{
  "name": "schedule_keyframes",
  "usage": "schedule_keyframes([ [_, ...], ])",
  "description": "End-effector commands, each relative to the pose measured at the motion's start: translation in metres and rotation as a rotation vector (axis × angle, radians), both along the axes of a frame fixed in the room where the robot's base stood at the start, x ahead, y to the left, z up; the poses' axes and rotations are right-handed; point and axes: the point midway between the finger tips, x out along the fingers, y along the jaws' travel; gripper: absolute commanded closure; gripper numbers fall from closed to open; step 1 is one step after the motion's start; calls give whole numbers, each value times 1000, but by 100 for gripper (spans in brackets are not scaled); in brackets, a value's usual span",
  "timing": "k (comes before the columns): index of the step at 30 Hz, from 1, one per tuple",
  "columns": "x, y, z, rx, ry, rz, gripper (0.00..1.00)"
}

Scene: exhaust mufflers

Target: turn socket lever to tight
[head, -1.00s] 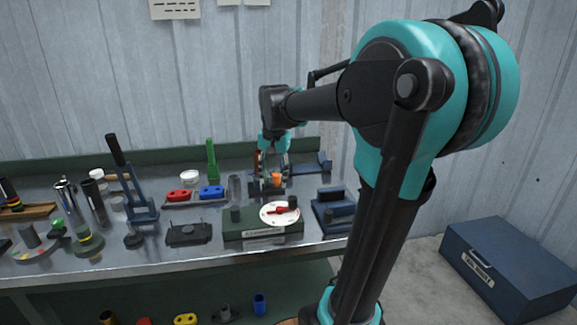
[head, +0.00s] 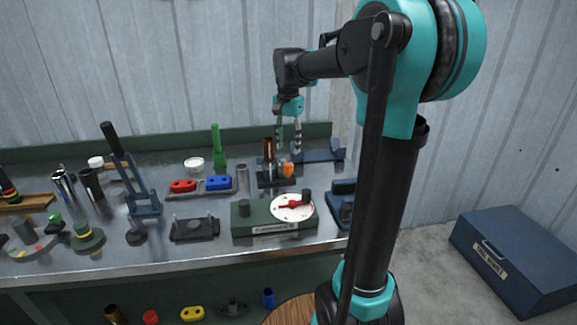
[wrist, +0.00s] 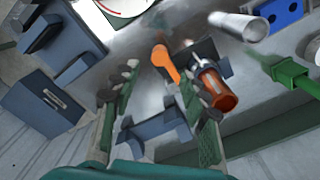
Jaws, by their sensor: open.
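The orange socket lever (head: 288,170) stands on the right of a small dark socket base (head: 268,182) near the back of the bench. An amber tube (head: 269,149) stands upright in that base, left of the lever. In the wrist view the lever (wrist: 165,61) shows as an orange bar with a rounded end, and the amber tube (wrist: 217,90) is beside it. Any tight marking is not readable. My gripper (head: 288,149) is open and empty, above and behind the lever. In the wrist view its fingers (wrist: 158,80) are spread, with the lever beyond their tips.
A green box with a white dial and red pointer (head: 292,207) stands in front. Red (head: 183,186) and blue (head: 218,183) blocks and a green upright handle (head: 217,148) are to the left. Blue brackets (head: 318,156) lie behind right. The wall is close behind.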

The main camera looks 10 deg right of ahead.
Motion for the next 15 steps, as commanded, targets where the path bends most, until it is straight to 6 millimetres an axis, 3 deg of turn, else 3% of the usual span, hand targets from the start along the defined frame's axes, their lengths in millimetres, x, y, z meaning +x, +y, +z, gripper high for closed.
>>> schedule_keyframes([
  [6,0,0,-43,0,0,0,55],
  [15,0,0,-78,0,0,0,55],
])
